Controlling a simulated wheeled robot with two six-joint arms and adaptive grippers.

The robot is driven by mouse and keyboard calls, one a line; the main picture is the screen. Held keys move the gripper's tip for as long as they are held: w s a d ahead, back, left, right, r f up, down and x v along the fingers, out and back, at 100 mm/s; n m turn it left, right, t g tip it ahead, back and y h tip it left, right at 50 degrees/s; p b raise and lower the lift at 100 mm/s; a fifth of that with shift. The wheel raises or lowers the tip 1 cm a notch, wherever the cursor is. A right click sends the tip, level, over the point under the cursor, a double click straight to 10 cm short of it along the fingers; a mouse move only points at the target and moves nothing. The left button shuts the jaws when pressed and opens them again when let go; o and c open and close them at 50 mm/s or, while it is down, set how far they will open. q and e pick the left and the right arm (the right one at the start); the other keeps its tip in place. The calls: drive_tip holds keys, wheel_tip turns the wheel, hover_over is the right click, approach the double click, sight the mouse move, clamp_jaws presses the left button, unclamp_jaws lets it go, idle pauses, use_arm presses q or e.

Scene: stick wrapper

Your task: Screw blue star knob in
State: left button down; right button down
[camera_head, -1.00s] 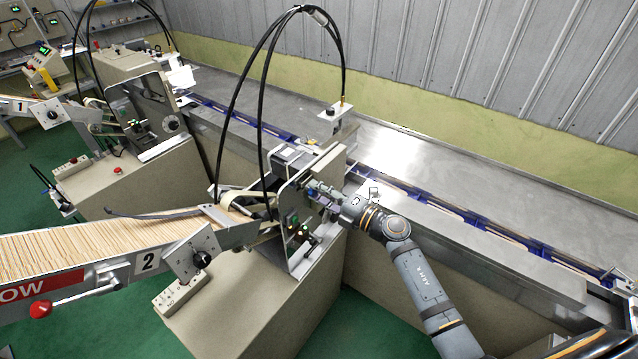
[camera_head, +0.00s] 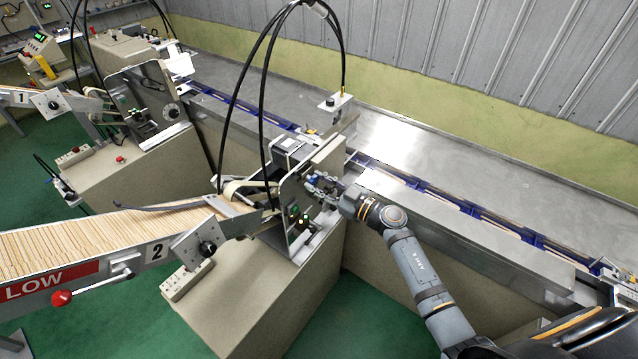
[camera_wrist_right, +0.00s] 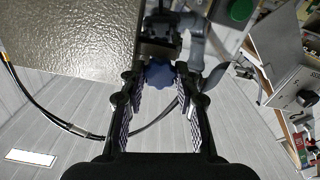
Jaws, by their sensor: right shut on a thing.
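The blue star knob (camera_wrist_right: 160,76) sits between the fingertips of my right gripper (camera_wrist_right: 158,82) in the right wrist view. It is mounted on a dark fitting of the stick wrapper (camera_head: 322,158). My right gripper, also in the head view (camera_head: 318,187), reaches the machine's side plate from the right and is shut on the knob. In the head view the knob (camera_head: 311,179) is small and partly covered by the fingers. How deep its thread sits cannot be seen. My left gripper is not in view.
Black hoses (camera_head: 262,90) arch over the machine. The stick-filled chute (camera_head: 100,238) slopes in from the left. A metal conveyor (camera_head: 440,207) with blue holders runs behind my right arm. Green floor is open in front.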

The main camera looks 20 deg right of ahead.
drive_tip(key=c, duration=1.1)
unclamp_jaws()
drive_tip(key=shift+f+n+b, duration=0.15)
drive_tip(key=shift+n+b, duration=0.25)
drive_tip(key=shift+n, duration=0.4)
drive_tip(key=n+b, duration=0.5)
drive_tip(key=n, duration=0.3)
drive_tip(key=n+b, duration=0.4)
drive_tip(key=n, duration=0.4)
drive_tip(key=n+b, duration=0.5)
drive_tip(key=n, duration=0.3)
drive_tip(key=shift+f+n+b, duration=0.35)
drive_tip(key=shift+n, duration=0.05)
drive_tip(key=shift+r+n, duration=0.3)
drive_tip(key=shift+n, duration=0.2)
drive_tip(key=shift+r, duration=0.3)
